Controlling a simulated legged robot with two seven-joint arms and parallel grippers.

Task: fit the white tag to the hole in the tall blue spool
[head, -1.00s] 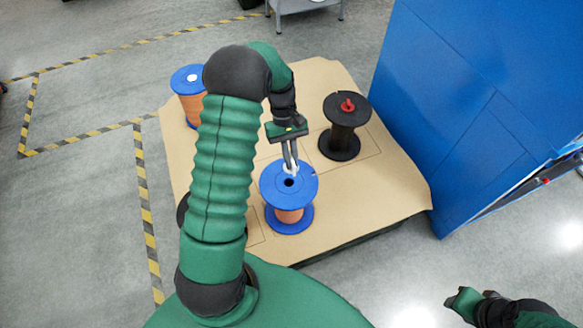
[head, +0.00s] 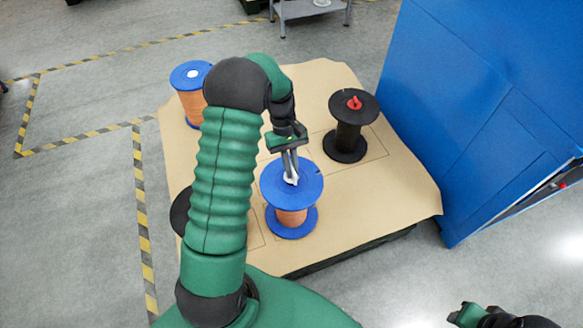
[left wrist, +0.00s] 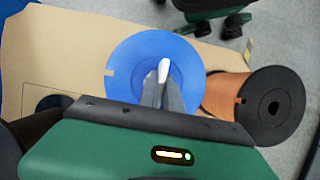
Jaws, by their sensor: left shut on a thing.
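A blue spool (head: 307,190) with orange winding stands upright near the front of the tan-covered platform. My left gripper (head: 291,178) points down over the middle of its top disc, shut on the white tag (head: 293,180). In the left wrist view the tag (left wrist: 164,70) shows between the fingertips, over the blue disc (left wrist: 130,75). The spool's hole is hidden by the fingers and tag, so I cannot tell whether the tag is in it. My right gripper (head: 467,314) is at the lower right edge, partly cut off.
Another blue spool (head: 190,105) at the back left has a white tag (head: 193,74) in its top. A black spool (head: 350,135) with a red tag (head: 354,103) stands to the right. A black-flanged spool (left wrist: 285,85) is partly hidden by my arm. A blue wall (head: 470,90) stands at right.

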